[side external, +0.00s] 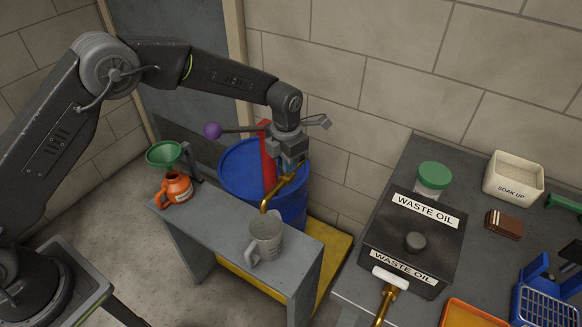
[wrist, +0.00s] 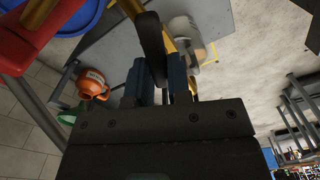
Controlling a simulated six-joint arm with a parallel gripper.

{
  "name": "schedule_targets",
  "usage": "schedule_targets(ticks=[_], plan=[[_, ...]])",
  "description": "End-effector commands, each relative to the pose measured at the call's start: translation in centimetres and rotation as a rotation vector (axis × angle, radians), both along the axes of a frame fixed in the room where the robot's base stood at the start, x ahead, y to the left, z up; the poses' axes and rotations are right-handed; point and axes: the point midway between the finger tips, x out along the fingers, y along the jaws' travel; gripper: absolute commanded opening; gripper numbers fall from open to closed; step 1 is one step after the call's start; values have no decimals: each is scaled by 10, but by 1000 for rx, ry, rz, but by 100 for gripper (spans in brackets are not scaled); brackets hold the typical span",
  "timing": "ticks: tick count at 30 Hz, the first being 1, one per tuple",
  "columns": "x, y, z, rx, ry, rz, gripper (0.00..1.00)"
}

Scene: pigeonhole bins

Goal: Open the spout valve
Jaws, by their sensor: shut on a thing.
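A brass spout (side external: 278,192) reaches out from the red pump (side external: 268,165) on the blue drum (side external: 238,170), its outlet near the grey jug (side external: 265,238) on the bench. My gripper (side external: 290,168) is over the spout, pointing down. In the wrist view its fingers (wrist: 157,78) are shut on a dark valve lever (wrist: 152,38), with the brass spout (wrist: 168,38) just beside it. The lever is mostly hidden by my gripper in the side view. No flow from the spout can be made out.
A grey bench (side external: 222,225) holds an orange can (side external: 176,188) and a green funnel (side external: 165,153) at left. A purple-knobbed pump handle (side external: 213,130) sticks out left of my gripper. A waste oil box (side external: 410,240) stands on the right-hand table.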

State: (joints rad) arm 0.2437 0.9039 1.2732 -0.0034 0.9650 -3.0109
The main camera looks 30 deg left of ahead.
Motion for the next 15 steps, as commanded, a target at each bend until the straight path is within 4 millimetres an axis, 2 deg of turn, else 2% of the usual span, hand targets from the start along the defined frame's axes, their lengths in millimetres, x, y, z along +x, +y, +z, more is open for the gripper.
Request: schedule_targets(ticks=[1, 6, 15], plan=[[1, 1, 1, 1, -1, 0, 21], [0, 0, 1, 0, -1, -1, 37], [1, 0, 3, -1, -2, -1, 37]])
